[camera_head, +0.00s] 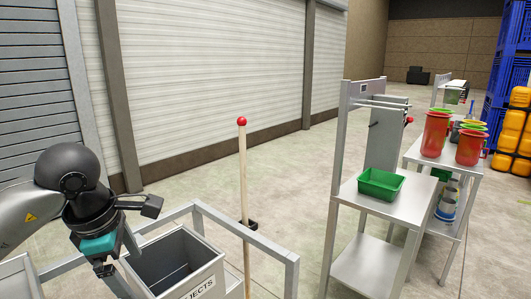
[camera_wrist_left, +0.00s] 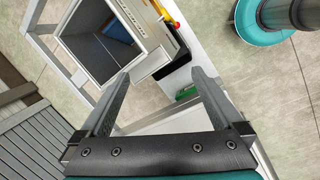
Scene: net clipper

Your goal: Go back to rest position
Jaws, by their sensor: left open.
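My left gripper (camera_wrist_left: 161,73) is open in the left wrist view, with nothing between its two grey fingers. In the head view my left arm comes in from the left, and its wrist hangs beside the grey bin (camera_head: 203,271), whose label reads "JECTS" where visible. The fingers are hard to make out there. The bin's rim also shows in the left wrist view (camera_wrist_left: 139,50), beyond the fingers, with something blue inside. My right gripper is in neither view.
A grey rail frame (camera_head: 245,233) surrounds the bin. An upright wooden pole with a red ball (camera_head: 242,121) stands beside it. To the right, a metal stand (camera_head: 366,205) holds a green tray (camera_head: 381,184); red buckets (camera_head: 436,134) stand behind. The floor between frame and stand is clear.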

